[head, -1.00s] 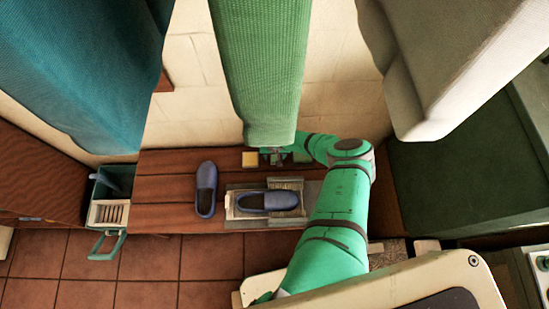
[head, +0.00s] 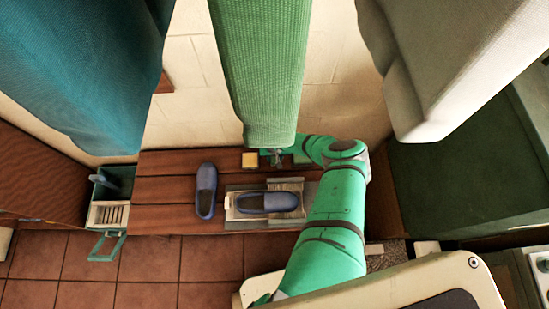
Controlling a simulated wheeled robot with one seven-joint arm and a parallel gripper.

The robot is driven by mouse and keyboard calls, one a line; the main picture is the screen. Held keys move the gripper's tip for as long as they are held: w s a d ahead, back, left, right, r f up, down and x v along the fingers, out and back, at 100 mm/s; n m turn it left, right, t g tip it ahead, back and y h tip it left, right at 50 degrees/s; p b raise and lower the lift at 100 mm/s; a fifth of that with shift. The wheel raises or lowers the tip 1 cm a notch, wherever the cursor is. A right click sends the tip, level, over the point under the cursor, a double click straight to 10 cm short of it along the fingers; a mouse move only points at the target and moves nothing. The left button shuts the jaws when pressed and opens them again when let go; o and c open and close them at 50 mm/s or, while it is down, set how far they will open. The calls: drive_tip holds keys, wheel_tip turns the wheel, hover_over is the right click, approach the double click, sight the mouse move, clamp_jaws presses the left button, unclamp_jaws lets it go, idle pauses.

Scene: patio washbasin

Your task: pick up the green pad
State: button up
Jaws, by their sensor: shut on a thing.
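The fingertips are small and partly hidden under the hanging green towel, so I cannot tell whether the pad is clear of the bench.
A yellow block (head: 249,160) lies left of my gripper. Green (head: 262,70), teal (head: 80,70) and white (head: 430,80) cloths hang overhead. A caddy (head: 108,214) stands left.

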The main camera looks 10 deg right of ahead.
drive_tip(key=shift+r, duration=0.55)
drive_tip(key=s+a+r, duration=0.8)
drive_tip(key=a+r, duration=0.3)
drive_tip(key=shift+s+a+r, duration=0.15)
drive_tip(key=shift+r, duration=0.25)
drive_tip(key=shift+o, duration=0.6)
